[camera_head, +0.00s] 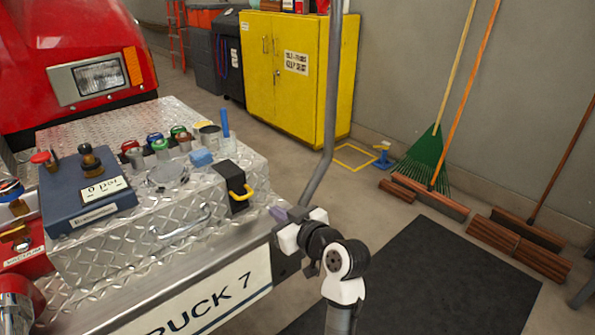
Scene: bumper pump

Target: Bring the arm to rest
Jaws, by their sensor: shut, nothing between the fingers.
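My arm (344,262), white and black, rises at the bottom middle of the head view. It bends left toward the front edge of the truck's bumper. My gripper (279,214) is at its end, close to the right end of the diamond-plate bumper box and below the black latch with a yellow handle. The fingers look purple-grey, small and together, with nothing seen between them. I cannot tell whether they touch the bumper.
The diamond-plate box (120,258) carries a blue control box (88,195) and several coloured caps. A grey pole (331,110) stands just behind my gripper. A dark mat (430,285) lies right.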

